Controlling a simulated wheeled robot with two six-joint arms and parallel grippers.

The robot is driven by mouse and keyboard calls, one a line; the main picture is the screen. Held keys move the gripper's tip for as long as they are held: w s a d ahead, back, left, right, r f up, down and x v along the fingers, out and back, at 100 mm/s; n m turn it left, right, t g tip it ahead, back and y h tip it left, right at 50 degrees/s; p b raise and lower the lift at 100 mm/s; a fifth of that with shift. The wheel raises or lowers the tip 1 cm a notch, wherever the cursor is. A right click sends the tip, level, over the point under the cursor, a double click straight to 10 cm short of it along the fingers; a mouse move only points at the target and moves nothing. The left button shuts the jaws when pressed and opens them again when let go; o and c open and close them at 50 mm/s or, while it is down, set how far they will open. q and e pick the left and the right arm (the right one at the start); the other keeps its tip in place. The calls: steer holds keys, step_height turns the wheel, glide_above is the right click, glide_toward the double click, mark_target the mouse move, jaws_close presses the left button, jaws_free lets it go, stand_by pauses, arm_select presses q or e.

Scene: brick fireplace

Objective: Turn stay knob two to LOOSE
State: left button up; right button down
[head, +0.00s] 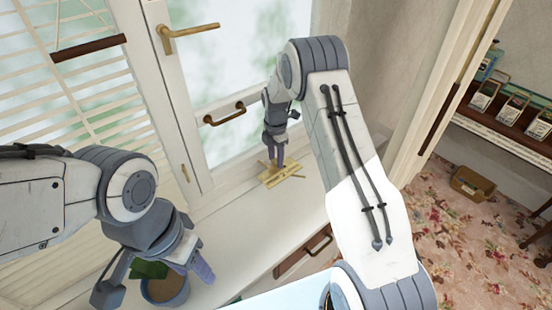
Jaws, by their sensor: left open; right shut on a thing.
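A brass window stay (282,177) lies at the foot of the window frame, on the sill. My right gripper (277,160) points down at the stay and is shut on its knob. The fingers hide the knob, so I cannot read its setting or number. My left gripper (154,283) is open, low at the left over the sill, with its fingers around or just above a plant pot (165,289). I cannot tell whether it touches the pot.
The window (235,60) has a brass handle (190,31) and a dark-gold pull (224,114). A white slatted blind (70,140) hangs at the left. A wooden-framed handle (303,257) is below. Shelves with packets (510,105) and a brown box (472,186) are at the right.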

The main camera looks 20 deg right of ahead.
steer(key=shift+w+r+n, duration=0.15)
steer(key=shift+n, duration=0.35)
steer(key=shift+c, duration=2.1)
jaws_free()
step_height(320, 180, up, 10)
steer(key=b, duration=0.2)
steer(key=shift+r, duration=0.2)
